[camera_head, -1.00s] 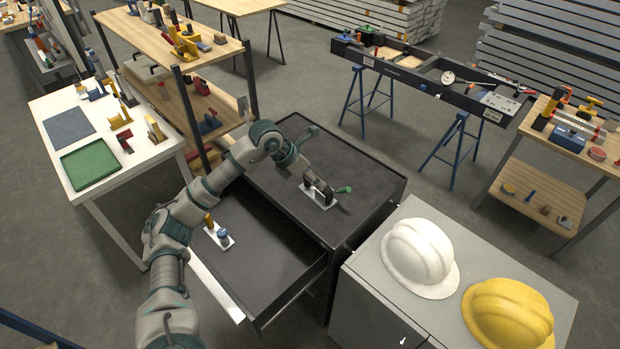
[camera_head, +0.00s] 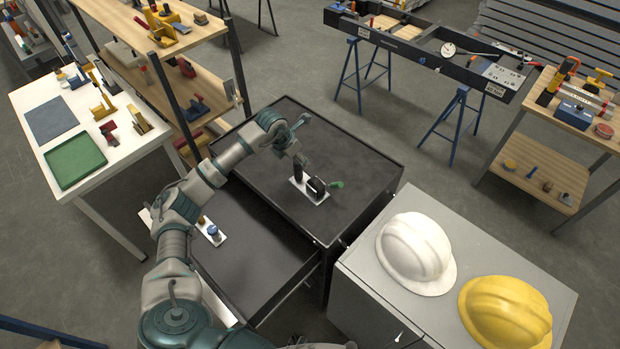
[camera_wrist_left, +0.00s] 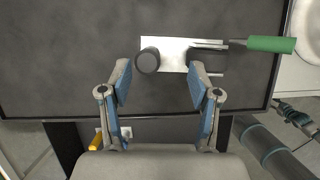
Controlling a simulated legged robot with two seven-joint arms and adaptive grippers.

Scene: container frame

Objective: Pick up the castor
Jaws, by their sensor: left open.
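On the dark cabinet top stands a white plate (camera_head: 299,184) with an upright black round piece (camera_wrist_left: 148,61) and, to its right, a dark metal fitting (camera_head: 316,189) with a green handle (camera_head: 336,184). I take this assembly to be the castor. In the left wrist view the plate (camera_wrist_left: 176,48) lies just beyond the fingertips. My left gripper (camera_wrist_left: 158,84) is open and empty, pointing down over the plate, with the black piece between its fingers in the picture; contact cannot be told. Dark parts of my right arm (camera_wrist_left: 268,150) show at lower right; its jaws are unclear.
The open drawer (camera_head: 255,255) holds a small plate with a blue-topped piece (camera_head: 213,231). White (camera_head: 415,250) and yellow (camera_head: 505,310) helmets stand on the grey cabinet at right. The cabinet top (camera_head: 345,150) is otherwise clear.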

